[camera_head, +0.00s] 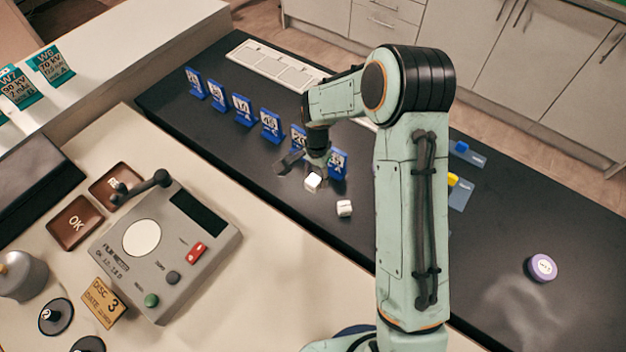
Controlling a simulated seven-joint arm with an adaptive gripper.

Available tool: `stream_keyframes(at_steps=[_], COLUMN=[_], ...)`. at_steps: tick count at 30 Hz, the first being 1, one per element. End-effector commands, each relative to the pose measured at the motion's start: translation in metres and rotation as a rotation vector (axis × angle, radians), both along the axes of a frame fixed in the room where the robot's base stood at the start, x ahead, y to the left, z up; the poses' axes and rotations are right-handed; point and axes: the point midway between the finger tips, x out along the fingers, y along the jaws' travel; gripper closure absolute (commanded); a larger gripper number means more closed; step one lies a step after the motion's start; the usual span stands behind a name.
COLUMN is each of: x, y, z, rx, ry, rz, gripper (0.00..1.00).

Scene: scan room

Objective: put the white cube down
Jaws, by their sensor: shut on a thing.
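A white cube (312,181) is at the fingertips of my gripper (308,172), which is shut on it. The gripper and cube are over the dark table, in front of the row of blue number cards. I cannot tell whether the cube touches the table. A second white cube (344,208) sits on the dark table a little to the right and nearer, apart from my gripper. The far side of the held cube is hidden.
Several blue number cards (242,110) stand behind the gripper. A white segmented tray (276,67) lies behind them. A purple-sided round object (542,267) and blue mats with yellow (453,180) and blue (461,147) blocks are right. A grey device (165,250) stands front left. Dark table around the second cube is clear.

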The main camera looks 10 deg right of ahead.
Motion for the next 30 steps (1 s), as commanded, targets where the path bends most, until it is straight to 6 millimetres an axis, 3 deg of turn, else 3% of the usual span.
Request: stream_keyframes(at_steps=[3, 6, 10, 15, 28, 29, 30], x=[0.017, 0.027, 0.034, 0.035, 0.035, 0.035, 0.035], y=[0.001, 0.002, 0.002, 0.002, 0.002, 0.002, 0.002], z=[-0.023, -0.032, -0.041, -0.067, -0.075, -0.076, -0.076], rx=[0.001, 0.0, 0.0, 0.0, 0.0, 0.0, 0.0], ry=[0.002, 0.0, 0.0, 0.003, -0.001, -0.001, -0.001], rz=[0.0, 0.0, 0.0, 0.0, 0.0, 0.0, 0.0], gripper=[0.93, 0.93, 0.93, 0.93, 0.93, 0.66, 0.53])
